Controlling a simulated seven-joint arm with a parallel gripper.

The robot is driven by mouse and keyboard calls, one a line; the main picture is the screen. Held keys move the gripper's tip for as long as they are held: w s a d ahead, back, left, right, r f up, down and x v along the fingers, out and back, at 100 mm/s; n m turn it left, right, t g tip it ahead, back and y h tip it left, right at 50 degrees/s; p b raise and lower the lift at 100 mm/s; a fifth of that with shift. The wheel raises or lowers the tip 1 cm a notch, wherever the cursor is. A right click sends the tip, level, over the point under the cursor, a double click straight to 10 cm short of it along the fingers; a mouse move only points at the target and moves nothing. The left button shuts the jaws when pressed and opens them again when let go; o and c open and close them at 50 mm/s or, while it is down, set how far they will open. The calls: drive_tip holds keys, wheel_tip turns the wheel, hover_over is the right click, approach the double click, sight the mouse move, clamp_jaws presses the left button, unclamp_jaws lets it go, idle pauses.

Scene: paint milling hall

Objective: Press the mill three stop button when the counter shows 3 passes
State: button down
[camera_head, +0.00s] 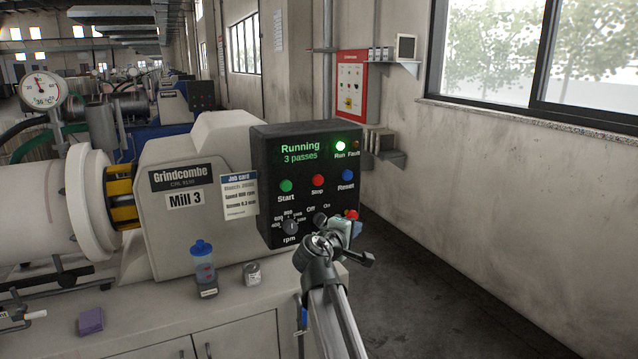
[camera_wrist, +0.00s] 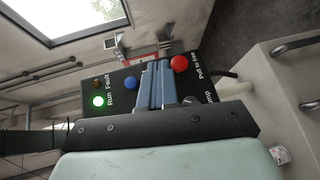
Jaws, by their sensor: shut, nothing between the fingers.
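The dark control panel (camera_head: 262,160) of Mill 3 reads "Running" and "3 passes" in green on its display (camera_head: 300,152). The red Stop button (camera_head: 318,181) sits between the green Start button (camera_head: 286,186) and the blue Reset button (camera_head: 347,176). The green Run lamp (camera_head: 340,146) is lit; the Fault lamp (camera_head: 356,145) is dark. My gripper (camera_head: 347,232) is shut and empty, below and right of Stop, apart from it. In the wrist view, my gripper's fingers (camera_wrist: 157,84) cover part of the panel; Reset (camera_wrist: 130,83) shows beside them, and Stop cannot be seen.
A red mushroom button (camera_head: 352,214) is close to my gripper, also in the wrist view (camera_wrist: 179,63). An rpm knob (camera_head: 290,227) and Off/On knob (camera_head: 320,219) are below Stop. A blue-capped bottle (camera_head: 203,262) and small jar (camera_head: 252,273) stand on the bench.

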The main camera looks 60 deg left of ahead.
sight(318, 180)
drive_tip(key=s+a+r+n+y, duration=0.1)
drive_tip(key=a+r+n+y, duration=0.3)
drive_tip(key=n, duration=0.9)
wheel_tip(318, 180, up, 3)
drive_tip(key=shift+s+a+f+t+y, duration=0.15)
drive_tip(key=shift+s+a+t+y, duration=0.2)
drive_tip(key=shift+a, duration=0.25)
drive_tip(key=shift+a, duration=4.4)
drive_tip(key=shift+a, duration=0.15)
drive_tip(key=shift+a, duration=0.3)
